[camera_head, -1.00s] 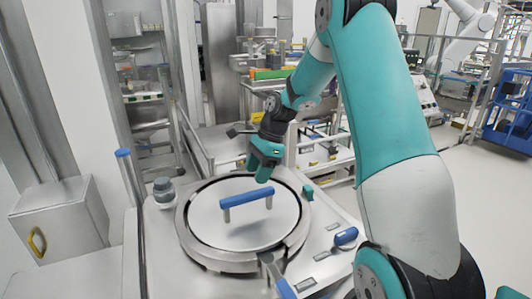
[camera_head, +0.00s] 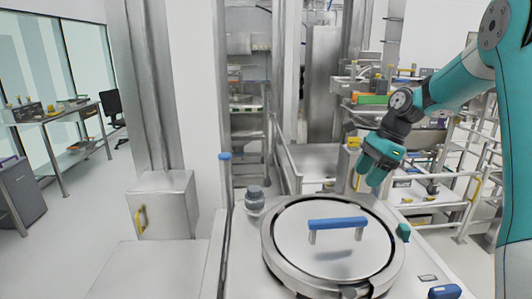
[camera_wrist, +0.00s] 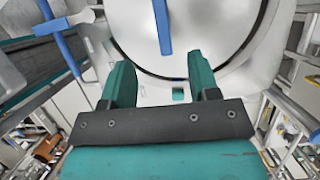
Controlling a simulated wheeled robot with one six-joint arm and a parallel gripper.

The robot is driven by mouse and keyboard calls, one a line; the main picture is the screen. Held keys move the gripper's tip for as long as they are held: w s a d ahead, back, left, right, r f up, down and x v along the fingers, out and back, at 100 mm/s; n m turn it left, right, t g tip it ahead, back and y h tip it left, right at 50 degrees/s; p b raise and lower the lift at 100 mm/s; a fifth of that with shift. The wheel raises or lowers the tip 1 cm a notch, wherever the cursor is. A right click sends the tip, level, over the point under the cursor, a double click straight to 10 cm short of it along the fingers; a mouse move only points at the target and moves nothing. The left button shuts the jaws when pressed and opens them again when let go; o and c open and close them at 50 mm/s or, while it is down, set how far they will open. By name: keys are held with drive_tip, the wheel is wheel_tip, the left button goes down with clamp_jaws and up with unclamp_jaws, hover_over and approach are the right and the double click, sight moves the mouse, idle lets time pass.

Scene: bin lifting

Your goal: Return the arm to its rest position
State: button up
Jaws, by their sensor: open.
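My gripper (camera_head: 368,172) is at the right in the head view, with its teal fingers pointing down, above and behind the round steel lid (camera_head: 300,244). In the wrist view, my gripper (camera_wrist: 160,82) has its two teal fingers apart with nothing between them. The lid has a blue bar handle (camera_head: 338,223) that stands clear of the fingers. The handle also shows at the top of the wrist view (camera_wrist: 163,25). My teal arm reaches in from the right edge of the head view.
A grey knob (camera_head: 255,198) stands left of the lid, and a blue-tipped post (camera_head: 225,157) rises beside it. A grey box with a yellow handle (camera_head: 141,219) is further left. Shelves and metal railings stand behind. The floor at the left is open.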

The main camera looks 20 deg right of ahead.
drive_tip(key=s+a+n+b, duration=0.2)
drive_tip(key=s+a+n, duration=0.3)
drive_tip(key=a+n, duration=0.45)
drive_tip(key=s+a+n+b, duration=0.2)
drive_tip(key=s+a+n, duration=0.35)
drive_tip(key=a, duration=0.75)
drive_tip(key=s+a+f+n+b, duration=0.1)
drive_tip(key=s+a+n, duration=0.2)
drive_tip(key=s+n, duration=0.3)
drive_tip(key=s+a+f+n+g+b, duration=0.1)
drive_tip(key=s+a+f+n, duration=0.1)
drive_tip(key=s+a+n, duration=0.2)
drive_tip(key=s+n, duration=0.3)
drive_tip(key=s, duration=0.1)
drive_tip(key=shift+f, duration=0.15)
drive_tip(key=shift+w+a, duration=0.1)
drive_tip(key=shift+c, duration=0.2)
